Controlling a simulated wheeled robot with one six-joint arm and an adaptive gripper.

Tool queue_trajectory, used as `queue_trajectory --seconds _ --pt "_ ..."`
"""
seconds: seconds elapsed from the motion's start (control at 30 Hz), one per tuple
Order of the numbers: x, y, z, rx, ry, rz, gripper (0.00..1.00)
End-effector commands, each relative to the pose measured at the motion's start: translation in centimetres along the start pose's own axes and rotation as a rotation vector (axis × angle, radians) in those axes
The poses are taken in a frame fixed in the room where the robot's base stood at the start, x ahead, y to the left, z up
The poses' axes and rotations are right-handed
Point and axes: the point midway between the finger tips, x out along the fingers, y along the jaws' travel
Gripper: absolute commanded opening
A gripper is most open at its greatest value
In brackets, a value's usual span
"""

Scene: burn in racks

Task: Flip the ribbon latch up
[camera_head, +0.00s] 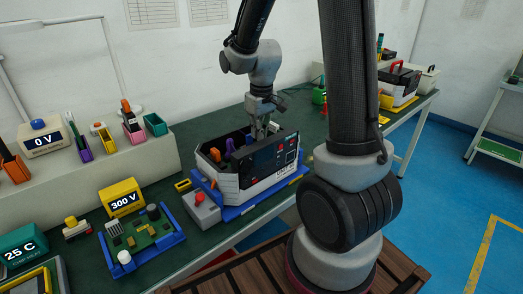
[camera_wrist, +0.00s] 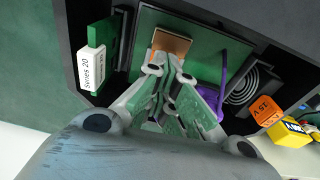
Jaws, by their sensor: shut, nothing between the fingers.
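My gripper (camera_head: 262,128) reaches down into the open top of a white and dark instrument box (camera_head: 228,190) on the bench. In the wrist view my gripper (camera_wrist: 170,66) is shut with nothing between its fingers. Its tips are close to a brown-orange ribbon piece (camera_wrist: 171,42) on a green board (camera_wrist: 205,62) inside the box. I cannot tell whether they touch it. The latch itself is not clearly visible, being small and partly hidden behind the fingers, so its position cannot be told.
Inside the box are a white "Series 20" part (camera_wrist: 91,70), a purple part (camera_wrist: 210,96) and a dark coiled part (camera_wrist: 243,86). A blue tray (camera_head: 238,212) holds the box. A green circuit board (camera_head: 140,236) and 300 V unit (camera_head: 122,198) stand to the left.

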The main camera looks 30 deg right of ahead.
Motion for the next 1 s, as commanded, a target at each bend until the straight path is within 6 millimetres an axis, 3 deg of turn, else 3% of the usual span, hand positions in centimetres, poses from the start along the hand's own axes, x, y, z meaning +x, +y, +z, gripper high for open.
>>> queue_trajectory --seconds 0.03,0.8,1.0 --pt "2.1 -0.8 4.8 0.012 -0.114 -0.025 0.00" --pt "-4.7 -0.7 3.6 0.007 -0.101 -0.022 0.00" --pt "-5.8 -0.7 3.5 0.006 -0.100 -0.021 0.00"
